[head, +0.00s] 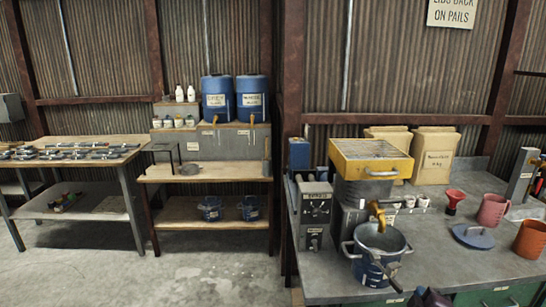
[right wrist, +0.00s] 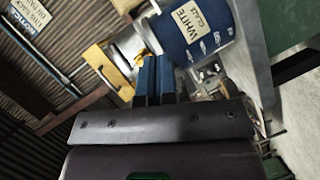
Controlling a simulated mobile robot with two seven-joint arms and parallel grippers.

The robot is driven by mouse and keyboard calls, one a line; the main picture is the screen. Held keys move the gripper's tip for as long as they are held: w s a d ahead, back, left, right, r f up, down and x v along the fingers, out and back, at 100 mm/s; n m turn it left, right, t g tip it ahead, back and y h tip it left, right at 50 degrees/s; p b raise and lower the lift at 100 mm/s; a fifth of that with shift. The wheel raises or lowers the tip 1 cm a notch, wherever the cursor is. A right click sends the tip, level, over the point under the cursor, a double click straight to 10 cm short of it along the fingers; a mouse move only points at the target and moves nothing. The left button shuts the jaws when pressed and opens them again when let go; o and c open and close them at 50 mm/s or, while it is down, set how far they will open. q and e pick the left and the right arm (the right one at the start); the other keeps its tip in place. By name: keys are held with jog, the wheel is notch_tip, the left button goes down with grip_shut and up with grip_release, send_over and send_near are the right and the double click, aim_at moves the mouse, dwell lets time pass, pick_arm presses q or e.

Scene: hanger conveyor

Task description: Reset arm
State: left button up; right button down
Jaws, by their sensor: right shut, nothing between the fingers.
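My right gripper (head: 428,297) shows at the bottom edge of the head view, in front of the grey counter (head: 330,285). In the right wrist view its two blue fingers (right wrist: 155,78) lie side by side, shut with nothing between them. A blue pail (right wrist: 193,42) with a "WHITE" label is just beyond the fingers in that view. A blue pot-like pail (head: 376,262) stands on the counter under a brass tap (head: 383,222) in the head view, left of and beyond the gripper. My left gripper is not in view.
A yellow-topped box (head: 370,160) stands behind the tap. A red funnel (head: 454,201), a blue lid (head: 473,236), a pink jug (head: 492,210) and an orange jug (head: 530,240) stand at the right. Shelves with blue drums (head: 218,100) are at the back; the floor at left is clear.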

jog(key=s+a+f+m+g+y, duration=0.1)
jog(key=s+a+f+m, duration=0.2)
jog(key=s, duration=0.5)
jog(key=s+a+f+m+g+y, duration=0.1)
jog(key=s+a+f+m+y, duration=0.1)
jog(key=s+f, duration=0.4)
jog(key=s+a+f+m+g+y, duration=0.1)
jog(key=s+a+f+m, duration=0.3)
jog(key=s, duration=0.6)
jog(key=shift+a+f+y, duration=0.3)
jog(key=shift+f, duration=0.45)
